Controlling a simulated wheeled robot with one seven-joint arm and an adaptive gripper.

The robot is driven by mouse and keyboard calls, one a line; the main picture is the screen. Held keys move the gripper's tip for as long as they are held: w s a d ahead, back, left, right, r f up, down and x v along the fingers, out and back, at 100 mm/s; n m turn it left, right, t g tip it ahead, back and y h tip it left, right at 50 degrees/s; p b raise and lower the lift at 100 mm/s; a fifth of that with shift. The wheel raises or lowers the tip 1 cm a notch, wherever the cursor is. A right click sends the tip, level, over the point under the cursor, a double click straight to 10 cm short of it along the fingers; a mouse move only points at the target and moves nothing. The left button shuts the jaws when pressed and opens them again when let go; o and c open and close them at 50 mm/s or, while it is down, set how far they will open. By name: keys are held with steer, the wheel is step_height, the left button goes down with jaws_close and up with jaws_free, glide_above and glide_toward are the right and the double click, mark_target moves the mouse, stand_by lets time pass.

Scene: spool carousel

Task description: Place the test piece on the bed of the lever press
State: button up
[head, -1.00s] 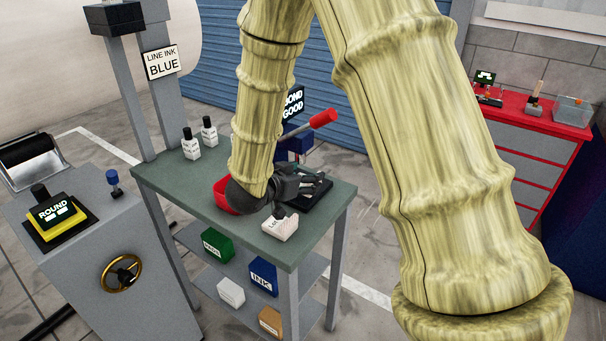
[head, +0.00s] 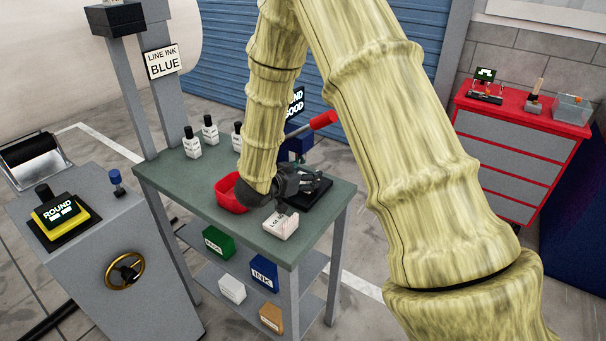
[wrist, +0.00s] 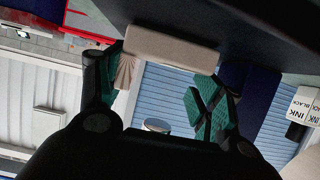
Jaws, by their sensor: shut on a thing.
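The lever press has a blue body (head: 297,146), a red-tipped lever (head: 322,120) and a dark flat bed (head: 318,197) at the right of the green bench. My gripper (head: 311,183) is low over the bed in the head view. In the wrist view my gripper (wrist: 160,92) has green-padded fingers on both sides of a beige bar-like piece (wrist: 172,48), apparently the test piece, and is shut on it. The piece lies close to a dark surface (wrist: 245,30); whether they touch I cannot tell. The head view does not show the piece clearly.
A white labelled box (head: 281,226) stands at the bench's (head: 185,185) front edge near my gripper. A red bin (head: 229,193) and several ink bottles (head: 210,131) stand left. Small boxes (head: 264,272) fill the lower shelf. A red cabinet (head: 530,125) is at the right.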

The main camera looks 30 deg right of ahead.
steer(key=o, duration=1.2)
steer(key=shift+f, duration=0.1)
steer(key=shift+c, duration=0.2)
steer(key=b+v, duration=0.1)
steer(key=v, duration=1.1)
steer(key=shift+b, duration=0.4)
steer(key=shift+s, duration=0.1)
